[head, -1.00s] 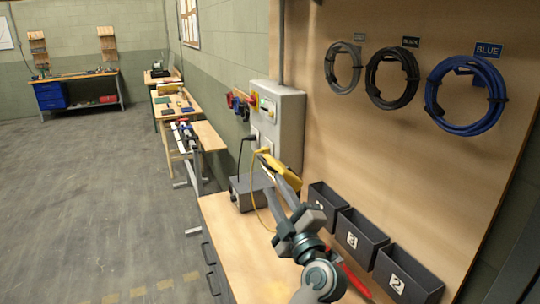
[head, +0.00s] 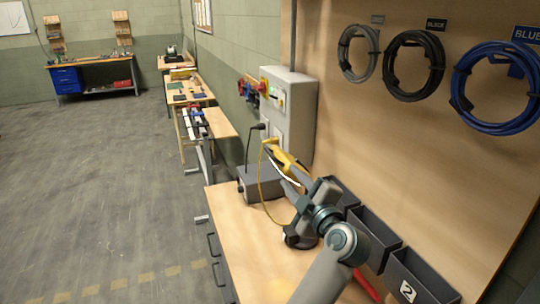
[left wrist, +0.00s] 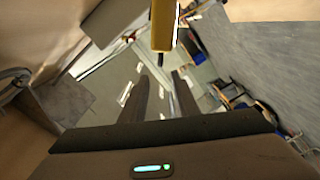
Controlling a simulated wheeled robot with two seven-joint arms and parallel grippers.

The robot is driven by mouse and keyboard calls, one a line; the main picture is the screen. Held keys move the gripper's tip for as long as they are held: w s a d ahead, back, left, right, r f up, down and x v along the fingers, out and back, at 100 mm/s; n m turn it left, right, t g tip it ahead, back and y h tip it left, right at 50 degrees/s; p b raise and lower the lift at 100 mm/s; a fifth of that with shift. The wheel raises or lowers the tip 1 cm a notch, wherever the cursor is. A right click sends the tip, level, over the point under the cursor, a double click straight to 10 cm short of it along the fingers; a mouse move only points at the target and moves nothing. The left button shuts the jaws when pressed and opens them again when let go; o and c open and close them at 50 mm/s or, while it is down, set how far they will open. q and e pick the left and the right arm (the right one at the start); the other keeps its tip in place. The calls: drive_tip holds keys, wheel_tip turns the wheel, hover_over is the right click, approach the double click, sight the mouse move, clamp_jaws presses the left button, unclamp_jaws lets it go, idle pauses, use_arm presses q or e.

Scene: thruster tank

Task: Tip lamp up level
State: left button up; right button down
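The lamp appears to be the yellow body (head: 291,165) above the bench, in front of the grey wall box. In the left wrist view a yellow body with a dark end (left wrist: 162,28) shows at the top, just above and between the fingertips. My left gripper (head: 276,168) is right beside the lamp, partly overlapping it in the head view. Its two fingers (left wrist: 161,76) stand apart with a clear gap, and I see nothing clamped between them. I cannot tell if a finger touches the lamp. My right gripper is not in view.
A yellow cable (head: 260,196) hangs from the wall box (head: 298,105) over a grey box (head: 257,181) on the bench (head: 237,235). Dark bins (head: 371,240) line the bench's right side, near a red tool (head: 367,284). Cable coils (head: 412,66) hang above. The floor at left is clear.

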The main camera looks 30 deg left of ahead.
sight(266, 149)
use_arm(q)
drive_tip(key=b+x, duration=0.7)
drive_tip(key=x, duration=0.8)
drive_tip(key=shift+f, duration=0.15)
drive_tip(key=shift+w+a+b, duration=0.3)
drive_tip(key=shift+b, duration=0.05)
clamp_jaws()
